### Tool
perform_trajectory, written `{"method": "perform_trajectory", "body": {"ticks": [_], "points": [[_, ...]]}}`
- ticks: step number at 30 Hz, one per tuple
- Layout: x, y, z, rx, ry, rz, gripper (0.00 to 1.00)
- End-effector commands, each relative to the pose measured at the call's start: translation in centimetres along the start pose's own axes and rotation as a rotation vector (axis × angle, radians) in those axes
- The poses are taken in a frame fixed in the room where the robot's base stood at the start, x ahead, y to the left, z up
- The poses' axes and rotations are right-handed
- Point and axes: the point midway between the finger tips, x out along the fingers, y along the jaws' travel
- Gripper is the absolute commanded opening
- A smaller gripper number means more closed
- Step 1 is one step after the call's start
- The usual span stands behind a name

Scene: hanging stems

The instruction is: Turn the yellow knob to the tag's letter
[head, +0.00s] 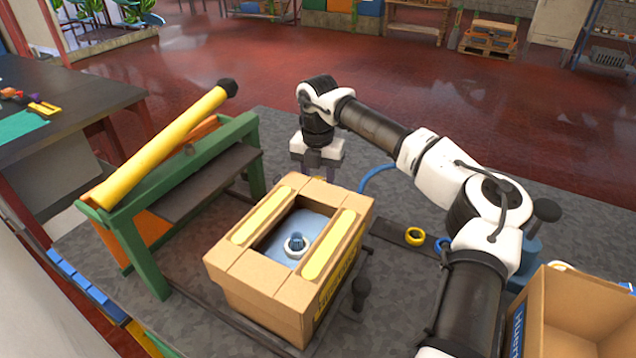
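My gripper (318,168) points down behind the far edge of a cardboard box (255,292). Its fingertips are partly hidden and small, so I cannot tell whether it is open or shut. A white ring with a blue ribbed centre (297,243) sits on a pale blue surface inside the box's opening. I see no readable letter tag.
A green frame with a yellow roller (160,150) stands left of the box. An open cardboard box (580,310) stands at the lower right. A dark knobbed lever (360,292) is by the first box.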

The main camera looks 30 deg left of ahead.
Motion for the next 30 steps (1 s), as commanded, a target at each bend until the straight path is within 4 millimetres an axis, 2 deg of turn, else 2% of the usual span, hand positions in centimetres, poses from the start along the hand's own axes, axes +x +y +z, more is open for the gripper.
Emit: {"method": "perform_trajectory", "body": {"ticks": [18,30], "points": [[-0.12,-0.02,0.22,0.543,-0.008,0.005,0.18],[-0.23,-0.01,0.23,0.715,-0.007,0.006,0.18]]}}
